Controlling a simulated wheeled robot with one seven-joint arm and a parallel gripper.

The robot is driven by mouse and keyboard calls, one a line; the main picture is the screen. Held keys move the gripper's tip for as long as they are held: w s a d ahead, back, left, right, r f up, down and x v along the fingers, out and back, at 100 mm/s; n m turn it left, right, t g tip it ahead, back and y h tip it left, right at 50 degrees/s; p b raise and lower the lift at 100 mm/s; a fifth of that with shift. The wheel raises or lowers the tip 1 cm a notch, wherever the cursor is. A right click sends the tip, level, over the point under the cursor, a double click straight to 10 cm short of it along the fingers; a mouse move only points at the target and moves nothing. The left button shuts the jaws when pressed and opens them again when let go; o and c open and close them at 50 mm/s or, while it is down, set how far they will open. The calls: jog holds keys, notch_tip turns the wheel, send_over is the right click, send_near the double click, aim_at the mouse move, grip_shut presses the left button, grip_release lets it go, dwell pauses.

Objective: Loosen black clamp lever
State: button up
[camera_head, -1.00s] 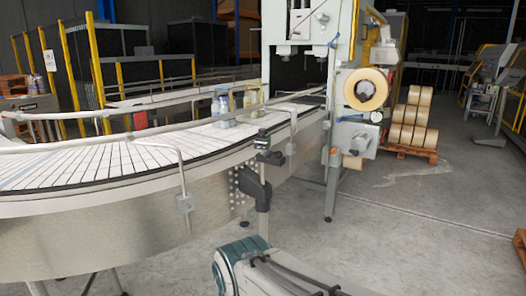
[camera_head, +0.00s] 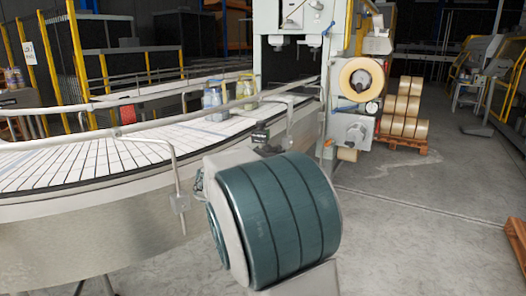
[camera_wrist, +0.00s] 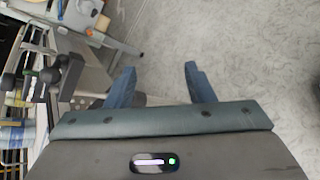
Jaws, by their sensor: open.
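Black clamp parts (camera_wrist: 66,76) show at the left of the wrist view, beside the conveyor edge; I cannot tell which part is the lever. In the head view, a small black part (camera_head: 261,137) on the guide rail shows just above my arm, and the lower black parts are hidden behind it. My gripper (camera_wrist: 160,72) is open and empty, with two blue fingers spread over bare floor. It is to the right of the black parts and apart from them. My gripper is hidden in the head view.
The curved conveyor (camera_head: 75,165) with metal guide rails fills the left. Several bottles (camera_head: 213,98) stand on its far stretch. A machine with a tape roll (camera_head: 362,79) stands beyond, with stacked rolls (camera_head: 403,107) on a pallet.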

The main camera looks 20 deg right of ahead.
aim_at(265, 150)
jog(key=w+a+r+n+t+h, duration=0.2)
jog(key=w+r+n, duration=0.15)
jog(key=w, duration=0.25)
jog(key=w+a+r+n+t+h, duration=0.2)
jog(key=w+r+n+t, duration=0.15)
jog(key=w, duration=0.25)
jog(key=shift+g, duration=0.35)
jog(key=x, duration=0.4)
jog(key=p+x, duration=0.1)
jog(key=x, duration=0.3)
jog(key=p+x, duration=0.1)
jog(key=x, duration=0.4)
jog(key=shift+s+f, duration=0.1)
jog(key=shift+f, duration=0.3)
grip_shut()
